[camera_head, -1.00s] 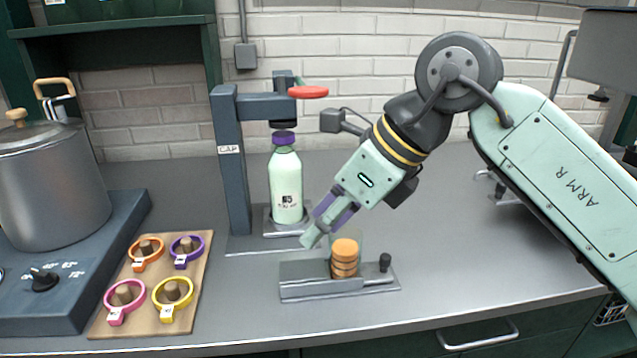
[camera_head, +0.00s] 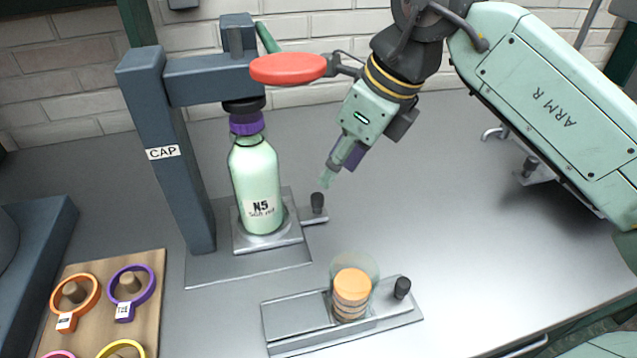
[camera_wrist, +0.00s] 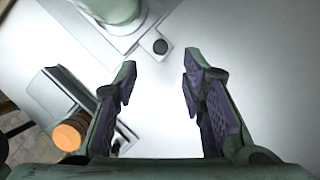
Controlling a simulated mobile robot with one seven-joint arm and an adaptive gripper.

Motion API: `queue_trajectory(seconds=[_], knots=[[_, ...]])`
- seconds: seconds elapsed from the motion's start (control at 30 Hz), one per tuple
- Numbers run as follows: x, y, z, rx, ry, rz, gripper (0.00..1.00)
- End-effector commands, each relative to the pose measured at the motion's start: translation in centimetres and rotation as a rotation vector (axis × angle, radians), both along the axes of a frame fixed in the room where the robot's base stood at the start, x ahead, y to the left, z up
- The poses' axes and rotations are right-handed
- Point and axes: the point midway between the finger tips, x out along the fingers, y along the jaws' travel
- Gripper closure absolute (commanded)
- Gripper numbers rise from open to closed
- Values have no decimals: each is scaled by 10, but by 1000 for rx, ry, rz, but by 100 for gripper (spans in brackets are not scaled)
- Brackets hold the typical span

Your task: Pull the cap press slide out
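The cap press (camera_head: 185,160), labelled CAP, stands left of centre in the head view, with a red lever handle (camera_head: 288,68). Its slide (camera_head: 270,240) carries a pale green bottle (camera_head: 256,185) with a purple cap (camera_head: 246,123) under the press head. The slide's dark knob (camera_head: 317,203) sticks up at its right end and shows in the wrist view (camera_wrist: 160,46). My gripper (camera_head: 328,178) is just above and beside the knob in the head view. In the wrist view its fingers (camera_wrist: 158,75) are open and apart, with the knob beyond the tips; nothing is between them.
A second slide fixture (camera_head: 295,318) in front holds stacked orange discs (camera_head: 351,293) and has its own dark knob (camera_head: 402,288). A wooden board (camera_head: 150,300) with coloured rings lies at the left.

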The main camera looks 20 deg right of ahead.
Motion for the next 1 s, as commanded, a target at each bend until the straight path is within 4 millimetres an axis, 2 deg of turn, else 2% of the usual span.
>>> queue_trajectory(seconds=[0.2, 0.43, 0.83, 1.0], knots=[[11, 12, -38, 1, 2, 2, 63], [20, 20, -66, 1, 1, 1, 63], [22, 22, -73, 0, 0, 0, 63], [22, 22, -73, 0, 0, 0, 75]])
